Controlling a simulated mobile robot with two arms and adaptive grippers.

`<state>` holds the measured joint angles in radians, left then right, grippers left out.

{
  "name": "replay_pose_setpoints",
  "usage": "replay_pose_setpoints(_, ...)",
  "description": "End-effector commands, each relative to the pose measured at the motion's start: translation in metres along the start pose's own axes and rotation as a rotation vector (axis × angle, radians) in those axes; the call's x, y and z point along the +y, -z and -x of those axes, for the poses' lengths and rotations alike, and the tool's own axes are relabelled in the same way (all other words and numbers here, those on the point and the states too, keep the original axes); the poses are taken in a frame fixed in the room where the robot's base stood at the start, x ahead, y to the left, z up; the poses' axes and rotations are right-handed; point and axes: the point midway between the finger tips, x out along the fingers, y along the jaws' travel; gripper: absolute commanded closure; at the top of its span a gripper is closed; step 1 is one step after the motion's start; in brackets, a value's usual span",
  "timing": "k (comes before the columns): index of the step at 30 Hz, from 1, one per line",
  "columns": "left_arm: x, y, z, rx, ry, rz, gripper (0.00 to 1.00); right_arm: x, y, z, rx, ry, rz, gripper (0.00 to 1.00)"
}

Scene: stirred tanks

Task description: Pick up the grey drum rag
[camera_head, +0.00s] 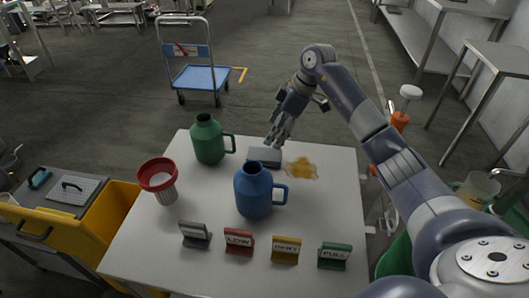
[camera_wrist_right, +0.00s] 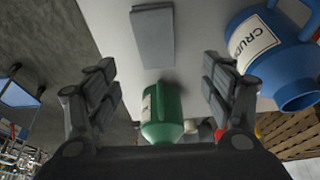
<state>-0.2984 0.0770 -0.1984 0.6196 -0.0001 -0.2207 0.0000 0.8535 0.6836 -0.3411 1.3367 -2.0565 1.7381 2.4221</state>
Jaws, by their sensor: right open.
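The grey drum rag (camera_head: 264,158) lies flat as a folded rectangle near the far edge of the white table, between the green jug and a brown-yellow stain. It also shows in the right wrist view (camera_wrist_right: 153,38), top centre, ahead of the fingers. My right gripper (camera_head: 277,138) is just beyond and above the rag, pointing down. Its two fingers stand wide apart in the wrist view (camera_wrist_right: 158,80) with nothing held between them. I cannot tell its exact height over the rag. My left gripper is not in view.
On the white table (camera_head: 330,215) stand a green jug (camera_head: 209,140), a blue jug (camera_head: 254,191) and a red funnel (camera_head: 158,178). Small signs, including a red one (camera_head: 239,241), line the front. A yellow-brown stain (camera_head: 301,167) lies right of the rag. A blue trolley (camera_head: 200,79) stands behind.

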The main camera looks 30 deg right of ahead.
Motion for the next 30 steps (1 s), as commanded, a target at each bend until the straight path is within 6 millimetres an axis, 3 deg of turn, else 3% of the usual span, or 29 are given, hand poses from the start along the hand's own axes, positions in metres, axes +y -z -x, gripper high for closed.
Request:
replay_pose_setpoints(8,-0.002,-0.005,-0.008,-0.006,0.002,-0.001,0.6,0.0,-0.003,-0.015,-0.003,-0.002,-0.003,0.25)
replay_pose_setpoints(30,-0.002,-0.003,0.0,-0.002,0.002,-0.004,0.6,0.001,-0.001,-0.112,-0.002,-0.002,-0.002,0.25)
